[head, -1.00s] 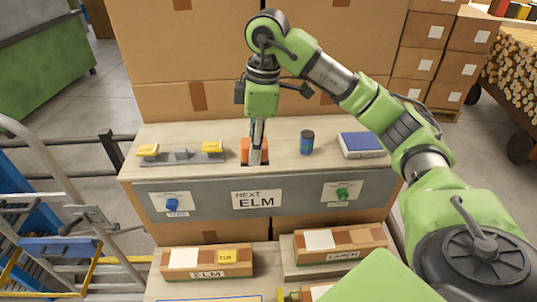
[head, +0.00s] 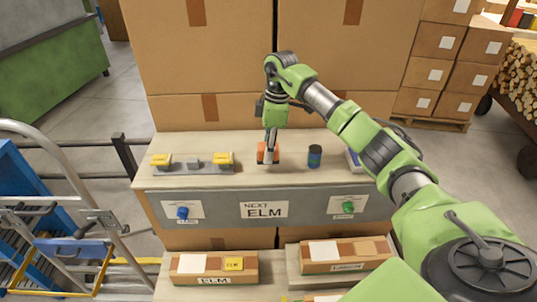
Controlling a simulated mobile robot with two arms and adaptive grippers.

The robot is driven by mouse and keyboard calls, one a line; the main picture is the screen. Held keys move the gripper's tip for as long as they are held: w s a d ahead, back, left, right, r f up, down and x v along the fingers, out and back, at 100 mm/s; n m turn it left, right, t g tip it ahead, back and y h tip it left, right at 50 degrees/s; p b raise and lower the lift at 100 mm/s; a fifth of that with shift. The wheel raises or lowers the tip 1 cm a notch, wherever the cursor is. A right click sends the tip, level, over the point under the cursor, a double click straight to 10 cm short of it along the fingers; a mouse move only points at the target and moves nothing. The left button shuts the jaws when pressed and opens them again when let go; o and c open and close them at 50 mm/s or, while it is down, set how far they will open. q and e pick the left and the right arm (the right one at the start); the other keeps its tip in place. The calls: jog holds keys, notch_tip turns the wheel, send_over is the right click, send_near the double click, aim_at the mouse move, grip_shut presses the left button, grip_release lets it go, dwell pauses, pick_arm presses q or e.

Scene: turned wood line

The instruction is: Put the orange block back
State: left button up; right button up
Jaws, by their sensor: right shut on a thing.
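The orange block (head: 261,152) is at the middle of the work table (head: 290,174), behind the sign that reads NEXT ELM (head: 264,209). My right gripper (head: 269,150) reaches down from above and is shut on the block, partly covering it. A small dark patch shows on the table just below the block. The block seems a little above the table top, but the gap is hard to tell. My left gripper is not in view.
A grey fixture with yellow pieces (head: 222,158) stands left of the block. A dark blue can (head: 314,156) stands close on the right. A blue item (head: 353,160) is mostly behind my arm. Large cartons (head: 205,50) rise behind the table. Labelled boxes (head: 213,269) sit in front.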

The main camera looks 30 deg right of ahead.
jog(key=shift+w+d+f, duration=0.1)
jog(key=shift+w+f, duration=0.15)
jog(key=shift+f, duration=0.05)
notch_tip(320, 180, down, 2)
jog(key=shift+f+p, duration=0.1)
jog(key=shift+p, duration=0.9)
jog(key=shift+f, duration=0.5)
jog(key=shift+f, duration=0.1)
jog(key=o, duration=1)
